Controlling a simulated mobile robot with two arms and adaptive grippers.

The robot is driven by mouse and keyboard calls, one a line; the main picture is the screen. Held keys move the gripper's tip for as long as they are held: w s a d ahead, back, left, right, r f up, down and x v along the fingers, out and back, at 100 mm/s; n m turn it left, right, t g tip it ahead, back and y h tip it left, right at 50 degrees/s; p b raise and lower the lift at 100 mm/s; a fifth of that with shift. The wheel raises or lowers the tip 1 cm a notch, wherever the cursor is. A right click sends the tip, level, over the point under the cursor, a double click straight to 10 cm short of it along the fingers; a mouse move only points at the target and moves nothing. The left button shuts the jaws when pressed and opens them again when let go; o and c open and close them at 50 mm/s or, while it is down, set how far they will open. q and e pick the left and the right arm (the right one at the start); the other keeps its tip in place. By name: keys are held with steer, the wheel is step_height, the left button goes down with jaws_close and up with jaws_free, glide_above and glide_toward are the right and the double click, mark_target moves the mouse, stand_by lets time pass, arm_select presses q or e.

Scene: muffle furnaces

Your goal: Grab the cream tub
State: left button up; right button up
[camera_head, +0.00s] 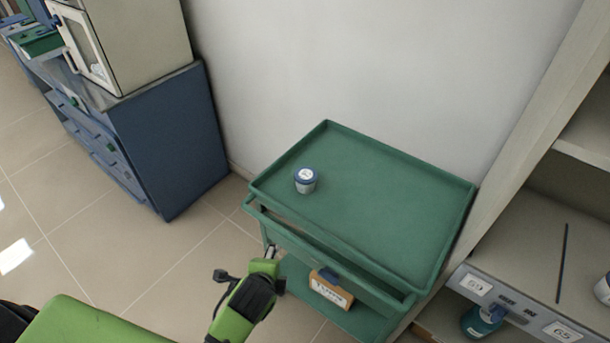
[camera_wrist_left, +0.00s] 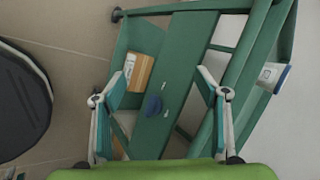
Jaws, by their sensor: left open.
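The cream tub (camera_head: 305,180) is a small white cup with a blue rim and a pale lid. It stands upright on the left part of the green cart's top tray (camera_head: 390,210). In the left wrist view the tub (camera_wrist_left: 272,76) is at the right edge, outside the space between the fingers. My left gripper (camera_head: 271,252) is beside the cart's front left corner, apart from the tub. In the left wrist view its two fingers (camera_wrist_left: 161,84) are spread and empty. My right gripper is not in view.
A cardboard box (camera_head: 331,289) sits on the cart's lower shelf. A raised rim surrounds the top tray, which is otherwise clear. A blue cabinet (camera_head: 170,140) stands left, a shelf unit (camera_head: 520,230) with bottles right, and a white wall (camera_head: 370,70) behind.

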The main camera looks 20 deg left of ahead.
mark_target(305, 177)
arm_select(q)
steer(key=w+r+m+t, duration=0.1)
steer(key=w+r+m, duration=0.1)
steer(key=r, duration=0.1)
steer(key=w+r+m+t, duration=0.1)
steer(key=w+r+m, duration=0.2)
steer(key=w+r+m+t, duration=0.1)
steer(key=w+r+m, duration=0.1)
steer(key=r+m, duration=0.1)
steer(key=shift+w+d+r+y+p, duration=0.3)
steer(key=shift+d+r+y, duration=0.1)
steer(key=shift+r, duration=0.1)
steer(key=w+d+r+m+t, duration=0.35)
steer(key=w+m, duration=0.35)
steer(key=m, duration=0.3)
steer(key=shift+g, duration=0.25)
steer(key=x, duration=0.8)
steer(key=shift+w+a+r, duration=0.15)
steer(key=shift+a+r, duration=0.05)
steer(key=shift+a, duration=0.05)
steer(key=shift+a+f+x, duration=0.1)
steer(key=shift+x, duration=1.2)
steer(key=shift+a+f+x, duration=0.15)
steer(key=shift+x, duration=1.2)
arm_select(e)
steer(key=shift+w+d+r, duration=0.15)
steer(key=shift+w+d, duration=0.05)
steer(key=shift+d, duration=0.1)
arm_select(q)
steer(key=shift+s, duration=0.2)
